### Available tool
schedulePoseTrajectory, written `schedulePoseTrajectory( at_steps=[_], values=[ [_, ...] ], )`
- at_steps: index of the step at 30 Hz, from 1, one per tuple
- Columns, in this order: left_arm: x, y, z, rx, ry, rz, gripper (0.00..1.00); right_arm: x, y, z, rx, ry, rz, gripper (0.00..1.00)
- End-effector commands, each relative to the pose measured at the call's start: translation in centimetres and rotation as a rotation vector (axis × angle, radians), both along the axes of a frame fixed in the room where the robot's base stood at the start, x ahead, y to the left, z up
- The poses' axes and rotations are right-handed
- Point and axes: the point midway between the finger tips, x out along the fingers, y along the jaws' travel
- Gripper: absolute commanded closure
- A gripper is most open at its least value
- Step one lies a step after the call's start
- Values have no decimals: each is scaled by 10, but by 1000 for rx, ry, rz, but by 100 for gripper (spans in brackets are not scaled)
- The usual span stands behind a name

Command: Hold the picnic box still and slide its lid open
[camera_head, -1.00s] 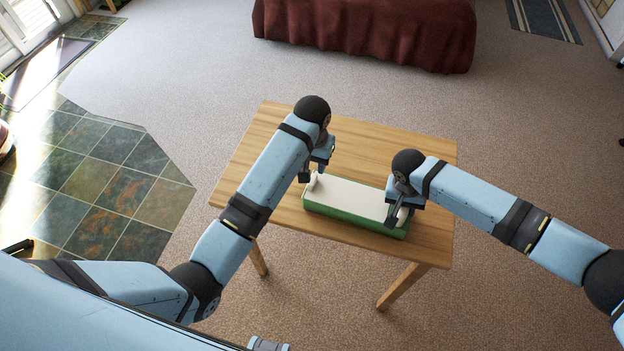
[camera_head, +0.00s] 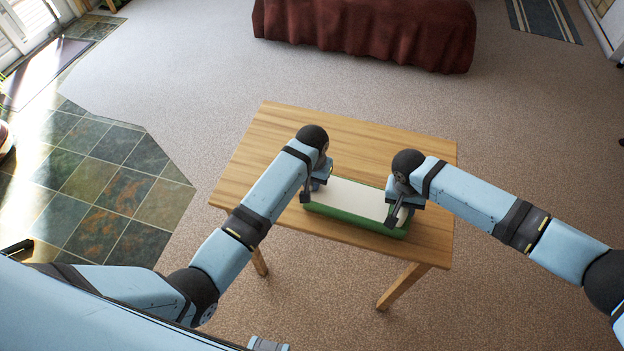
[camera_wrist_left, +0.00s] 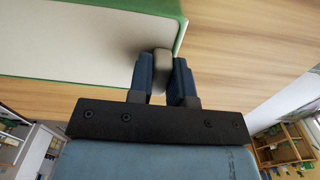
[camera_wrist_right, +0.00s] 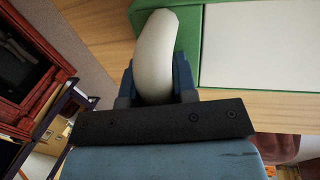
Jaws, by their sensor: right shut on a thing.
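The picnic box (camera_head: 355,217) is a long green box with a flat white lid (camera_head: 348,197), lying on the wooden table. My left gripper (camera_head: 308,191) is at its left end. In the left wrist view its fingers (camera_wrist_left: 163,82) stand open on either side of a small greyish knob (camera_wrist_left: 162,62) at the lid's end; I cannot tell whether they touch it. My right gripper (camera_head: 398,213) is at the box's right end. In the right wrist view it is shut on a white curved handle (camera_wrist_right: 156,50) beside the green end. The lid appears closed.
The wooden table (camera_head: 270,140) is otherwise bare, with free room behind and left of the box. A dark red covered piece of furniture (camera_head: 365,30) stands on the carpet beyond. Floor tiles (camera_head: 100,180) lie to the left.

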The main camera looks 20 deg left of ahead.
Motion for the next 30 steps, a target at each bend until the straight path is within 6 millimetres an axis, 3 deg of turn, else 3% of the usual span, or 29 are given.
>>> schedulePoseTrajectory(
  at_steps=[8, 13, 17, 30],
  values=[
    [0, 2, 0, 0, 0, 0, 100, 0, 0, 0, -1, 0, -1, 95],
    [1, 20, 0, 2, 1, 3, 100, 0, -1, 0, -1, 0, -1, 95],
    [3, 48, 0, 4, 1, 4, 100, 0, -1, 0, -2, 0, -1, 95],
    [10, 170, 0, 4, 2, 4, 100, 0, -1, 0, -2, 0, -1, 95]
  ],
)
